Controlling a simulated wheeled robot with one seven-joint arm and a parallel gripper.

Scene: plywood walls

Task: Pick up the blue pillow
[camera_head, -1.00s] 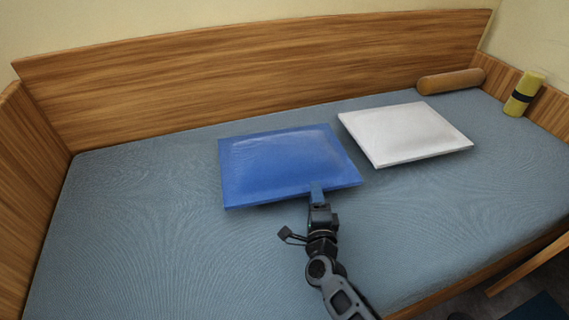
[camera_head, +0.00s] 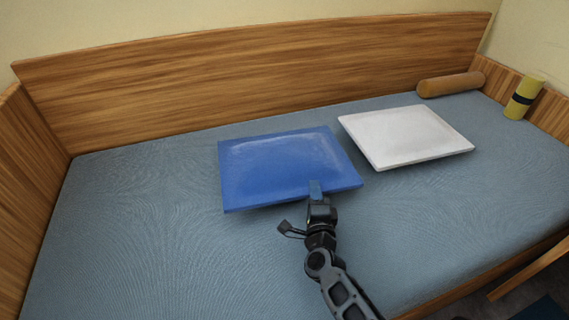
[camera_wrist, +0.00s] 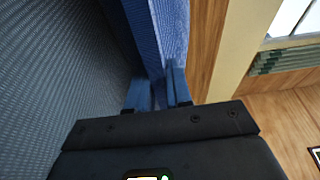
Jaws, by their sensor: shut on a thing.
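The blue pillow (camera_head: 280,165) is in the middle of the bed in the head view, left of the white pillow. My gripper (camera_head: 316,190) is at its front edge, toward the right, and is shut on that edge. In the wrist view the two blue fingers of my gripper (camera_wrist: 158,92) stand on either side of the pillow's edge (camera_wrist: 168,30). The fingertips are partly hidden by the pillow. I cannot tell clearly whether the pillow's underside is off the mattress.
The bed (camera_head: 130,240) has a grey-blue mattress with wooden boards at the back and sides. A white pillow (camera_head: 405,135) lies to the right. A brown bolster (camera_head: 450,82) and a yellow roll with a dark band (camera_head: 526,92) are at the far right. The mattress's left part is clear.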

